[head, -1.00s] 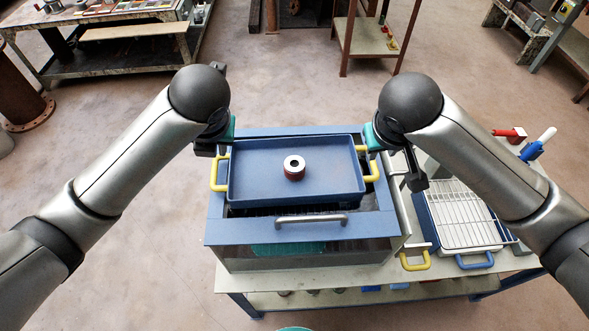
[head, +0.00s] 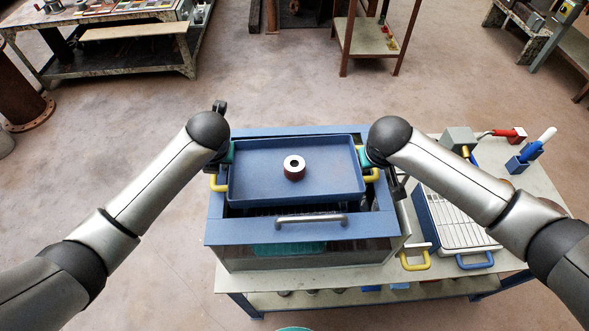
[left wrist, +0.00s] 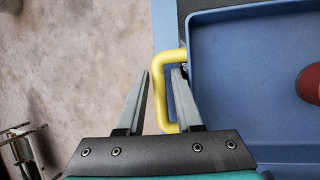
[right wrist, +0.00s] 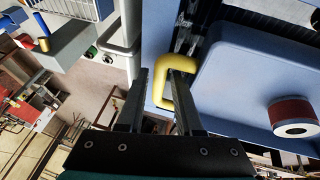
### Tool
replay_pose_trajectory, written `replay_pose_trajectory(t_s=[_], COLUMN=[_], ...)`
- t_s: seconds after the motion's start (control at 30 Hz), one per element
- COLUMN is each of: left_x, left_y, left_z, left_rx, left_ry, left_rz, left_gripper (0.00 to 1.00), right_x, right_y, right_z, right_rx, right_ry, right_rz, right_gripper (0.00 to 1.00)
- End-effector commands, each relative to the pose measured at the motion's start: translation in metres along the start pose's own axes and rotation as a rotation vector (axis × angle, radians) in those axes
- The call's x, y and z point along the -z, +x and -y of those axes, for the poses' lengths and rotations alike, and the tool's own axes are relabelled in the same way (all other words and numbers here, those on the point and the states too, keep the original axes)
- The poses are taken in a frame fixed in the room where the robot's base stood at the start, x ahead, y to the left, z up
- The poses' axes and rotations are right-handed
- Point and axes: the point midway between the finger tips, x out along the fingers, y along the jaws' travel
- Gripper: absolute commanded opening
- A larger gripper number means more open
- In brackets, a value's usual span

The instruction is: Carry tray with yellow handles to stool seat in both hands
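The blue tray (head: 255,188) with yellow handles rests over the top opening of a blue box-like unit with clear sides (head: 222,231). A dark red ring-shaped pipe piece with a pale end (head: 294,172) stands in the tray. My left gripper (left wrist: 162,70) is open at the left yellow handle (left wrist: 162,92), one finger outside the bar and one inside the loop. My right gripper (right wrist: 160,71) is open at the right yellow handle (right wrist: 165,88), likewise straddling its bar. The stool cannot be made out for certain; a teal curved edge (head: 294,328) shows at the bottom.
The unit stands on a pale bench (head: 470,279). To its right lie a blue tray with a wire rack (head: 455,225), a red-handled tool (head: 508,135) and a blue holder (head: 518,163). Another workbench (head: 115,60) stands far left. The floor between is clear.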

Motion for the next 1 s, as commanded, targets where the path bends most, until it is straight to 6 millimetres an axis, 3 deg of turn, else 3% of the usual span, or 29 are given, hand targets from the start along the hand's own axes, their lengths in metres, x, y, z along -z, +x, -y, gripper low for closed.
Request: replay_pose_trajectory(t_s=[0.23, 0.53, 1.0], left_x=[0.0001, 0.0000, -0.0001], left_y=[0.0002, 0.0000, -0.0002], left_z=[-0.0001, -0.0001, -0.0002], left_rx=[0.000, 0.000, 0.000], left_ry=[0.000, -0.001, -0.001], left_rz=[0.000, 0.000, 0.000], left_gripper=[0.34, 0.01, 0.00], right_x=[0.0003, 0.0004, 0.0005], right_y=[0.0000, -0.0002, -0.0003], right_z=[0.0002, 0.0002, 0.0001], right_rx=[0.000, 0.000, 0.001], right_ry=[0.000, 0.000, 0.000], right_rz=[-0.001, -0.001, -0.001], right_gripper=[0.34, 0.01, 0.00])
